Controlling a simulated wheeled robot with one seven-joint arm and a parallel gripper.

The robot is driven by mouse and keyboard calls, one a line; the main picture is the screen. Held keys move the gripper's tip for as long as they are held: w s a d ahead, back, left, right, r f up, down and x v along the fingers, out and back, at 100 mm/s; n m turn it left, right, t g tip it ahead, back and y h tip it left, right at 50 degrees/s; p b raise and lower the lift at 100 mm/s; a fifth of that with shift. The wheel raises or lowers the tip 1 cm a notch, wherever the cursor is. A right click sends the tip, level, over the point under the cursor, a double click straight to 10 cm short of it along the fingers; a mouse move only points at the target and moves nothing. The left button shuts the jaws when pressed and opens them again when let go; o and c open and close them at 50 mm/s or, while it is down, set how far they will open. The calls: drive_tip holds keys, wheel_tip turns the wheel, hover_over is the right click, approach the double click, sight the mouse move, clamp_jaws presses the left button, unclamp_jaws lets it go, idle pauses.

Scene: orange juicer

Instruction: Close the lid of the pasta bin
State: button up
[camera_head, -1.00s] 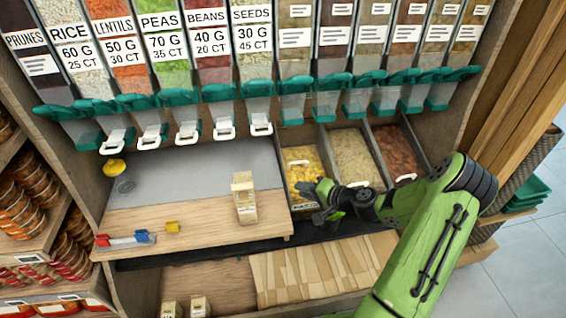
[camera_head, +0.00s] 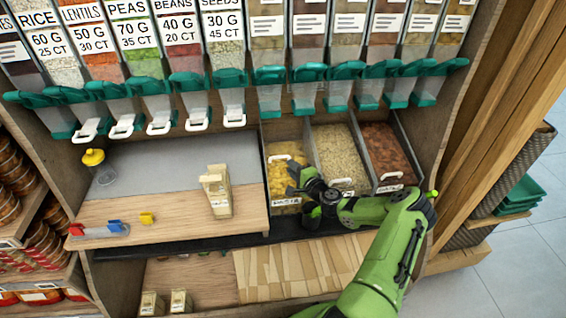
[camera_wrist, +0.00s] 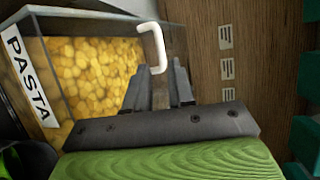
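The pasta bin (camera_head: 285,206) is the left of three clear bins under the dispensers and holds yellow pasta. In the wrist view its PASTA label (camera_wrist: 27,75) is at the left. Its white lid handle (camera_head: 279,157) sits toward the back of the bin, while the neighbouring bins have theirs near the front. The clear lid itself is hard to make out. My gripper (camera_head: 293,180) is over the right front part of the bin. In the wrist view my gripper (camera_wrist: 164,75) is open and empty, with the white handle (camera_wrist: 152,45) just beyond the fingertips, apparently not gripped.
Two more bins, with pale grain (camera_head: 341,152) and reddish-brown food (camera_head: 388,150), stand right of it. Teal-handled dispensers (camera_head: 270,95) hang above. A wooden counter (camera_head: 165,215) at left carries a pale block-like item (camera_head: 216,192) and a yellow-capped container (camera_head: 103,172).

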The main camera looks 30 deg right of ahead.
sight(283, 160)
drive_tip(key=w, duration=0.3)
drive_tip(key=w+f+b, duration=0.1)
drive_tip(key=w, duration=0.2)
drive_tip(key=shift+w+d+f, duration=0.15)
drive_tip(key=shift+w, duration=0.15)
clamp_jaws()
